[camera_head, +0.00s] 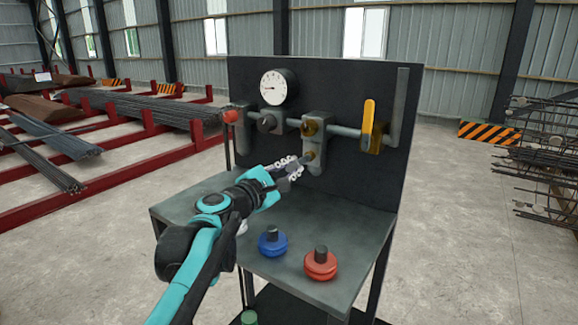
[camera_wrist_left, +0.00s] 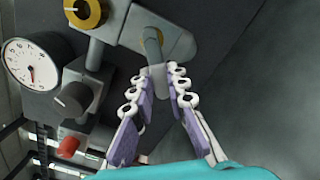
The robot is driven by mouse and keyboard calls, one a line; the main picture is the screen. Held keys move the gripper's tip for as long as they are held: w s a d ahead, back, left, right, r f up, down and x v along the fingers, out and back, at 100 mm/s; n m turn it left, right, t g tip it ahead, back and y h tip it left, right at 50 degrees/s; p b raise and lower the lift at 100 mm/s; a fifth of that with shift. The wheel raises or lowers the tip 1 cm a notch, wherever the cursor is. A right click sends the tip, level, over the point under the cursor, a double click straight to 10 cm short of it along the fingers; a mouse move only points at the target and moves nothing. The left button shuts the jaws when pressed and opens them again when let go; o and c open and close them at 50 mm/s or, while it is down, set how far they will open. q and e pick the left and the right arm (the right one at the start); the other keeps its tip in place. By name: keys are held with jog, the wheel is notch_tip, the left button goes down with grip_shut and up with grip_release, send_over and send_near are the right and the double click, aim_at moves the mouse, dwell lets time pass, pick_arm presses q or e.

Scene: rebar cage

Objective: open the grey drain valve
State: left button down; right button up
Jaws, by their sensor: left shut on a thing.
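The grey drain valve (camera_head: 310,157) is low on the dark panel, with a brass-coloured hub on a grey block below the pipe. In the left wrist view its grey lever (camera_wrist_left: 153,48) points toward me from the hub. My left gripper (camera_head: 288,168) reaches it from the front left. My right gripper is in neither view.
A gauge (camera_head: 278,87), a dark knob (camera_head: 267,123), a red knob (camera_head: 231,116) and a yellow-handled valve (camera_head: 368,117) are mounted nearby. Blue (camera_head: 272,241) and red (camera_head: 320,263) knobbed pieces stand on the grey bench (camera_head: 345,225). The bench's right side is clear.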

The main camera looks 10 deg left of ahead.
pick_arm(q)
jog(key=n, duration=0.3)
jog(key=d+f+n, duration=0.1)
jog(key=shift+s+d+n, duration=0.1)
jog(key=shift+s+n, duration=0.15)
jog(key=shift+n, duration=0.05)
jog(key=shift+s+d+f+n, duration=0.15)
jog(key=shift+d+n, duration=0.2)
jog(key=shift+n, duration=0.7)
jog(key=shift+s+d+f+n, duration=0.15)
jog(key=shift+d+n, duration=0.15)
jog(key=shift+n, duration=0.75)
jog(key=c, duration=1.5)
grip_release()
jog(key=v, duration=1.2)
